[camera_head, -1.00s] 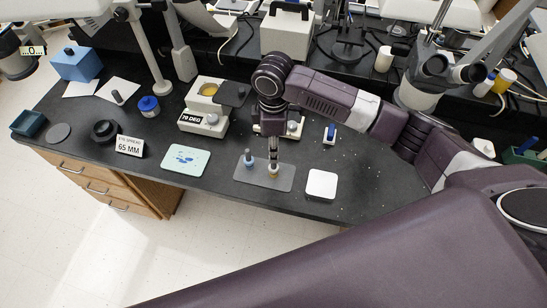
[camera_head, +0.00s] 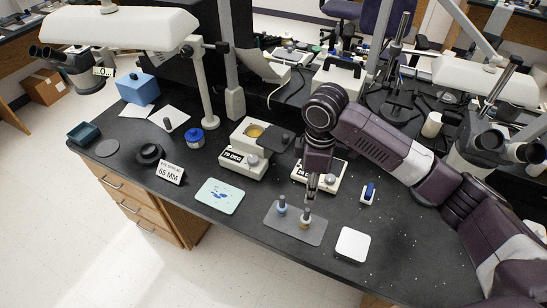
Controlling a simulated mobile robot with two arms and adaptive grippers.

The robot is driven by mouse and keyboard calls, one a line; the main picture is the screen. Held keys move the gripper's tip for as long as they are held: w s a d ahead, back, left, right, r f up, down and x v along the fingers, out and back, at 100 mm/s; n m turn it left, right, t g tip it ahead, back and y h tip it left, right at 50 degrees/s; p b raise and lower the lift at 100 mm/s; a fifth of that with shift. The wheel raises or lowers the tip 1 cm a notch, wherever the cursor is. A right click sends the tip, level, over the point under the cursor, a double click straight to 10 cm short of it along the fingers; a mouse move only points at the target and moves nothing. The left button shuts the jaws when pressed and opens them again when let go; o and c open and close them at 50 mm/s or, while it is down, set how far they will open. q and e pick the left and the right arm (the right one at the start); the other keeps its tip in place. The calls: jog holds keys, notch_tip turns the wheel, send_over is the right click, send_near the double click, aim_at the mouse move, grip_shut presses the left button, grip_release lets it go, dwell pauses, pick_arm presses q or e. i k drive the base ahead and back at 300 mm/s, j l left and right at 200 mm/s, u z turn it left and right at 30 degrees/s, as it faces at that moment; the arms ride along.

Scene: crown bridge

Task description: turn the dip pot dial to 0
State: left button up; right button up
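The dip pot (camera_head: 231,163) is a cream box with a yellow well on top, a dark plate beside the well and a front label that seems to read "79 DEG". Its round pale dial (camera_head: 253,160) sits on the front right; its exact pointer direction is too small to read. My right gripper (camera_head: 309,207) points down right of the dip pot, over a grey plate (camera_head: 284,232), at the tan-topped post (camera_head: 306,221). Its fingers look close together, but I cannot tell whether they grip the post. My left gripper is not in view.
A second cream unit with a knob (camera_head: 331,181) stands partly behind my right gripper. A white pad (camera_head: 353,245), a pale green mat (camera_head: 219,196), a "65 MM" sign (camera_head: 170,174) and a blue jar (camera_head: 195,138) lie around.

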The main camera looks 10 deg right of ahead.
aim_at(253, 160)
jog(key=i+j+z, duration=0.55)
jog(key=i+j, duration=0.25)
jog(key=i, duration=0.05)
